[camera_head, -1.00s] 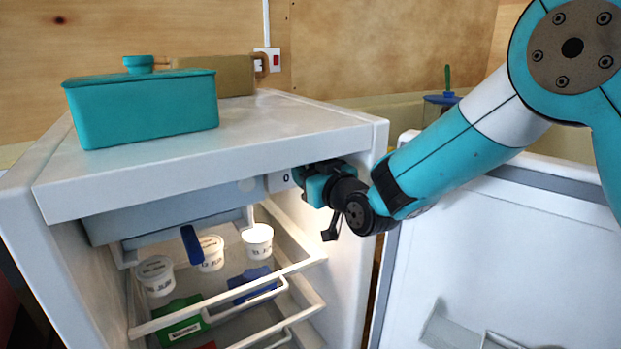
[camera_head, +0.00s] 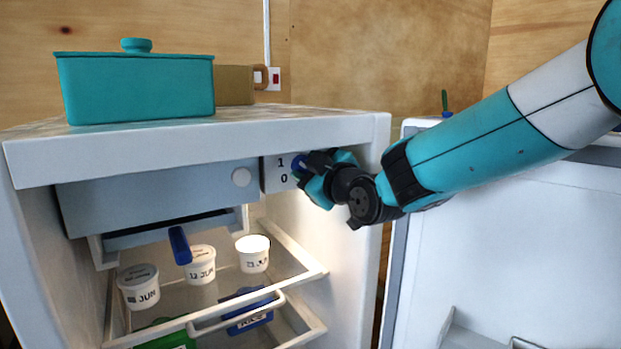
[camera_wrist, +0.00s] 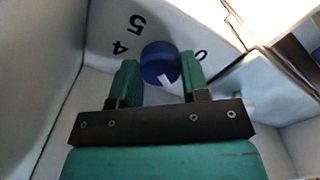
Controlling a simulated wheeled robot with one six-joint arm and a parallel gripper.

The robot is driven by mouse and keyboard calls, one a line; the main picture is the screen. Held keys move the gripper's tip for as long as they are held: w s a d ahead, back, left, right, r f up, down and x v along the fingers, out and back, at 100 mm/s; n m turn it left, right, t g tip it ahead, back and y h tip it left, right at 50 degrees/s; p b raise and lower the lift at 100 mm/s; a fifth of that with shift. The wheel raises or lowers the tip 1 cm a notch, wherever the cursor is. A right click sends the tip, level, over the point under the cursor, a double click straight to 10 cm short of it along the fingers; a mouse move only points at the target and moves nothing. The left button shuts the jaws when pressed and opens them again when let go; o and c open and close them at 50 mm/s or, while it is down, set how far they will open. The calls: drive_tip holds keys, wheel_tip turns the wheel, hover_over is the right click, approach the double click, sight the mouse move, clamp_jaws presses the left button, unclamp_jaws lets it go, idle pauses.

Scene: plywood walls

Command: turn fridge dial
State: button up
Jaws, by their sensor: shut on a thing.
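The fridge dial (camera_wrist: 160,62) is a round blue knob with a white mark on its lower edge in the wrist view. The numbers 5 and 4 are to its left and a 0 is to its right. In the head view only a sliver of the blue dial (camera_head: 298,162) shows, beside the printed 1 and 0 on the grey dial panel (camera_head: 271,185). My gripper (camera_wrist: 158,70) is shut on the dial, one green finger on each side. In the head view my gripper (camera_head: 310,172) covers most of the dial, under the top of the open white fridge (camera_head: 200,140).
The open fridge door (camera_head: 500,240) stands to the right, close to my arm. White tubs (camera_head: 253,254) and a blue pack (camera_head: 250,310) sit on the shelves below.

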idle(0.4)
drive_tip(key=o, duration=0.9)
